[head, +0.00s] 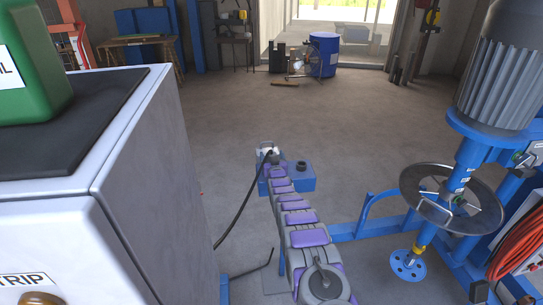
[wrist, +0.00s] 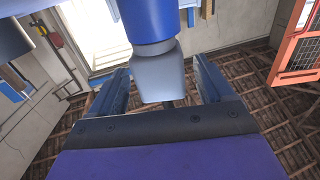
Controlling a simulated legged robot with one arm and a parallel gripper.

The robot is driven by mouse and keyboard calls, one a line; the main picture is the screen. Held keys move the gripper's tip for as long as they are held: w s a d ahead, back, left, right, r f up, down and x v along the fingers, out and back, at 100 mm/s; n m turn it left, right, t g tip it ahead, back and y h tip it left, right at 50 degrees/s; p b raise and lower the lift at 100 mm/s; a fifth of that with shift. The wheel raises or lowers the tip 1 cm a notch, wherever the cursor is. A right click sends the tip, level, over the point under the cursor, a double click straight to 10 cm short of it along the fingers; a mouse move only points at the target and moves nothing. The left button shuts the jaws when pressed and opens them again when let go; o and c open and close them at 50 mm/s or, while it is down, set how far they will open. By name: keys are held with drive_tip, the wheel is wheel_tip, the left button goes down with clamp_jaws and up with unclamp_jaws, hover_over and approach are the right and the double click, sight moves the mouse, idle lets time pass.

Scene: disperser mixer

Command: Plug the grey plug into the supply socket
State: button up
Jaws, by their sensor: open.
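In the wrist view the grey plug (wrist: 160,80) lies between the two fingers of my gripper (wrist: 163,84), with a visible gap on each side. The gripper is open around it. A blue cylindrical part (wrist: 145,22) joins the plug's far end; I cannot tell whether it is the plug's own collar or a socket. In the head view my gripper (head: 268,152) is at the far end of my arm, and a black cable (head: 242,205) runs from there down to the left. The supply socket cannot be made out for certain.
A blue box (head: 302,182) with a dark round fitting (head: 300,166) sits beside my gripper. A white cabinet (head: 60,235) fills the left. The blue mixer frame with a metal disc (head: 430,205) stands right. Open floor lies beyond.

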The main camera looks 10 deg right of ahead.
drive_tip(key=shift+s+r, duration=0.15)
drive_tip(key=shift+s, duration=0.4)
drive_tip(key=s+p, duration=0.3)
drive_tip(key=s, duration=1.2)
drive_tip(key=shift+f, duration=0.2)
idle(0.3)
drive_tip(key=s+a+r+g, duration=0.1)
drive_tip(key=s+r+g, duration=0.8)
drive_tip(key=s+r, duration=0.45)
drive_tip(key=s+r+g, duration=0.2)
drive_tip(key=s+g, duration=0.1)
drive_tip(key=s, duration=1.3)
drive_tip(key=s+r+g, duration=0.2)
drive_tip(key=s+g, duration=0.2)
drive_tip(key=s, duration=1.3)
drive_tip(key=s+r+g, duration=0.2)
drive_tip(key=s+g, duration=0.1)
drive_tip(key=s, duration=1.3)
drive_tip(key=shift+s+d+r+g, duration=0.15)
drive_tip(key=shift+d+r+g, duration=0.1)
drive_tip(key=shift+g, duration=0.15)
